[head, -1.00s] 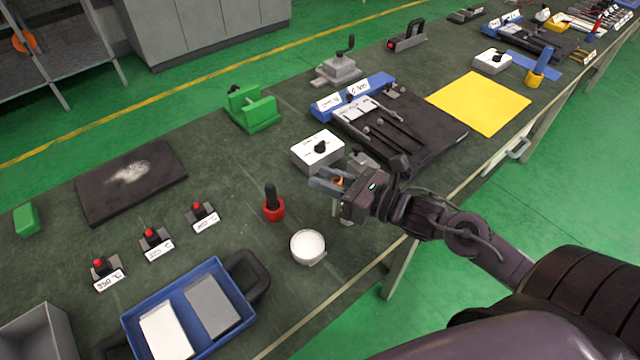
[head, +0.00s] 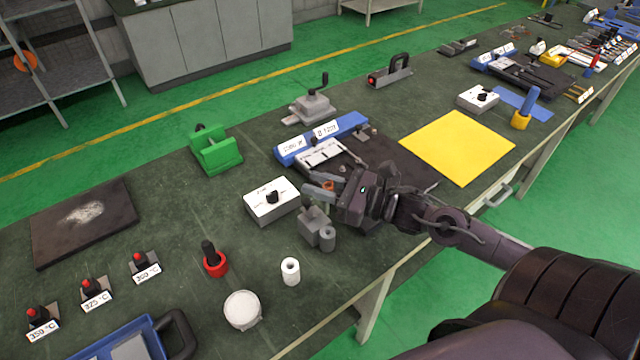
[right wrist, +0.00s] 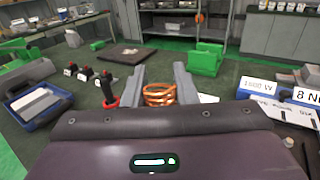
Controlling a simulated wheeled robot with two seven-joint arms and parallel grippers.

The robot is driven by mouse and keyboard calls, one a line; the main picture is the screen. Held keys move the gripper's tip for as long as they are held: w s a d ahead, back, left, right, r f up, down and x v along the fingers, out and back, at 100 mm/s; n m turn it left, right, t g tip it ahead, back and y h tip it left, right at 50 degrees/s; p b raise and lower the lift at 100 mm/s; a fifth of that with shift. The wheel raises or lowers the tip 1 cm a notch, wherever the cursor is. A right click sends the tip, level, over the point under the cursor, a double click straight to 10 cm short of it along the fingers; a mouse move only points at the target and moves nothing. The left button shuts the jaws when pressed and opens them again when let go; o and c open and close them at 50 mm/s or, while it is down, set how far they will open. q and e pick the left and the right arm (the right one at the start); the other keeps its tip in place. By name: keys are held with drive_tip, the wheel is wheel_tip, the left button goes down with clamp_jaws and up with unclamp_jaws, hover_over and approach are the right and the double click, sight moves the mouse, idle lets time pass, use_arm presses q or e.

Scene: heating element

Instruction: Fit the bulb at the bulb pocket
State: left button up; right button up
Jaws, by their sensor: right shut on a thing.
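My right gripper (head: 322,185) is shut on a small part with a copper-coloured coil (head: 328,186). The coil also shows between the two grey fingers in the right wrist view (right wrist: 159,95). I cannot tell from its shape whether it is the bulb, and its lower end is hidden. The gripper is above the bench, near a grey block (head: 316,229) with a short cylinder. Behind it lies a dark board (head: 412,180) with rods and labels, partly covered by my arm. I cannot make out a bulb pocket. My left gripper is out of view.
A white box with a black knob (head: 272,200) stands left of the gripper. A white hollow cylinder (head: 290,271), a round white-topped cup (head: 242,309) and a red-based black peg (head: 214,262) stand nearer. A yellow sheet (head: 457,146) lies flat to the right.

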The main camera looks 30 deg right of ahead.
drive_tip(key=b, duration=0.5)
hover_over(321, 230)
wheel_tip(321, 230, down, 6)
drive_tip(key=shift+w, duration=0.1)
idle(0.5)
drive_tip(key=shift+f+b, duration=3.2)
drive_tip(key=shift+f, duration=0.25)
idle(0.5)
drive_tip(key=o, duration=1.1)
drive_tip(key=shift+c, duration=0.2)
